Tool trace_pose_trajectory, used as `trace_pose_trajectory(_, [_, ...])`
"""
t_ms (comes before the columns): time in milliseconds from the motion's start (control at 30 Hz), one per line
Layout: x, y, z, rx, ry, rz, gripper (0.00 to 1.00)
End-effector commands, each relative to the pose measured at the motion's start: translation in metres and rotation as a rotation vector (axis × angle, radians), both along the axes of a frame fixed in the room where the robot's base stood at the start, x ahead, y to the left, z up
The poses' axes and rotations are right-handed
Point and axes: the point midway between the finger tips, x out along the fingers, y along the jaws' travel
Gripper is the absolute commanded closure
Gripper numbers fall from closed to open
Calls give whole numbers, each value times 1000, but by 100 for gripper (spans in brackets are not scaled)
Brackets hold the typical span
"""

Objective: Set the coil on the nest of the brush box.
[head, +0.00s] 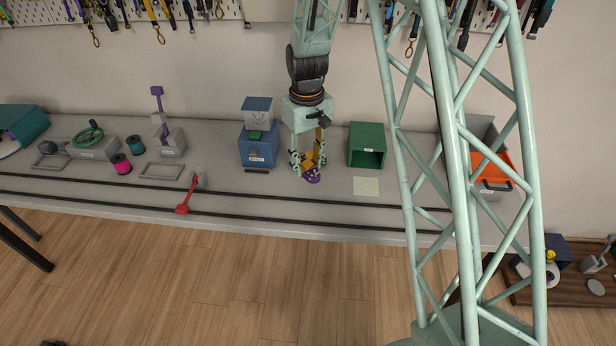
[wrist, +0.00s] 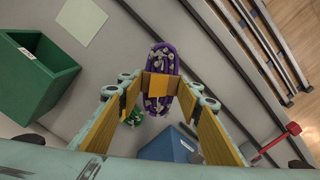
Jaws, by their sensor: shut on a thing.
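The coil is a purple loop with pale flecks and a tan band around its middle; it shows in the wrist view (wrist: 160,58) and in the head view (head: 312,180). My gripper (head: 308,168) points down, its yellow-padded fingers closed on the coil's banded middle, as the wrist view (wrist: 159,88) also shows. The coil is low over the bench; I cannot tell if it touches. A blue labelled box (head: 258,153) with a raised lid stands left of my gripper, with a green coil (head: 257,135) on it. Labels are too small to read, so I cannot tell which is the brush box.
An open green box (head: 367,131) stands right of my gripper, with a pale sheet (head: 366,186) before it. A dark bar (head: 257,171) lies before the blue box. An orange bin (head: 492,170) is far right.

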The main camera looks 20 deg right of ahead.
Motion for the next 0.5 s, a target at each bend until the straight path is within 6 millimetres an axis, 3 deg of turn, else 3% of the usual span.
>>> trace_pose_trajectory(200, [22, -6, 12, 0, -1, -171, 80])
trace_pose_trajectory(500, [32, -9, 18, 0, 0, -258, 80])
